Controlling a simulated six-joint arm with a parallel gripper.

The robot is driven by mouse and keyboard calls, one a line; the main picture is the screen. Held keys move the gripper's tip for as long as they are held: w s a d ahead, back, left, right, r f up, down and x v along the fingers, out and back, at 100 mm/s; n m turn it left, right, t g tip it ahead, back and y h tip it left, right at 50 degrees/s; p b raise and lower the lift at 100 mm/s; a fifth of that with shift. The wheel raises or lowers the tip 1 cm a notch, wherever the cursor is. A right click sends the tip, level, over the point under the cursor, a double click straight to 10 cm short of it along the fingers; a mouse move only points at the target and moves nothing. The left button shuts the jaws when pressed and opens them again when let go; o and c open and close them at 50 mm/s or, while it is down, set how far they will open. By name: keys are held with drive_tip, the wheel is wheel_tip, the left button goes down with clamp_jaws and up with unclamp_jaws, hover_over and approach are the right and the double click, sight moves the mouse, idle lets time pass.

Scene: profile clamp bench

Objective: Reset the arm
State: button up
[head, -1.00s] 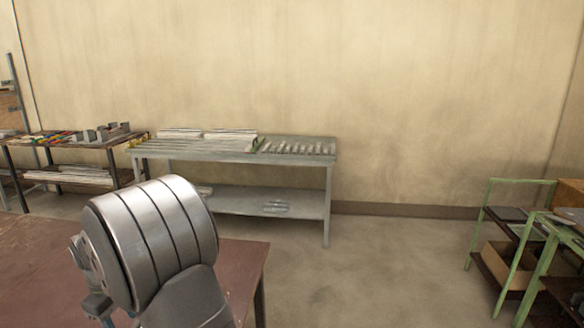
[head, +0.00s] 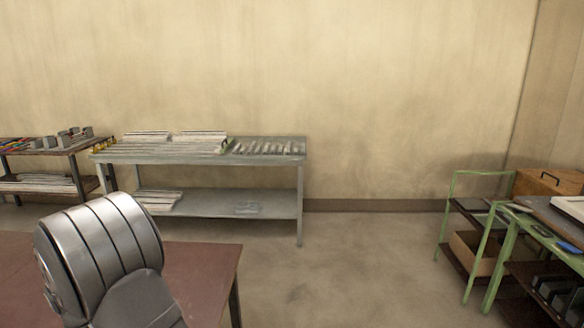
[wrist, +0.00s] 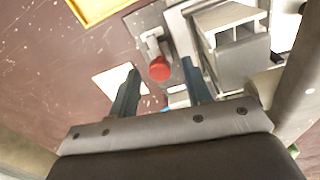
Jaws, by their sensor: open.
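My gripper (wrist: 161,76) shows in the wrist view with its two dark fingers apart and nothing held between them. It points towards the dark red bench top (wrist: 50,60). A clamp with a red knob (wrist: 159,69) lies beyond the fingertips, on a grey plate. A light grey slotted profile piece (wrist: 240,50) is to the right of the knob. In the head view only a rounded metal part of my arm (head: 100,250) shows at lower left, over the bench top (head: 200,265). The gripper is out of that view.
A yellow-edged tray (wrist: 95,10) and a pale card (wrist: 108,82) lie on the bench. A grey table with stock (head: 270,160) stands by the wall, a darker shelf unit (head: 85,147) at left, a green cart (head: 453,190) at right. The floor between is clear.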

wheel_tip(320, 180, up, 17)
wheel_tip(320, 180, down, 17)
drive_tip(key=shift+f, duration=0.15)
drive_tip(key=m, duration=0.8)
drive_tip(key=shift+m, duration=0.4)
drive_tip(key=m, duration=0.4)
drive_tip(key=shift+m+h, duration=0.3)
drive_tip(key=shift+m, duration=1.9)
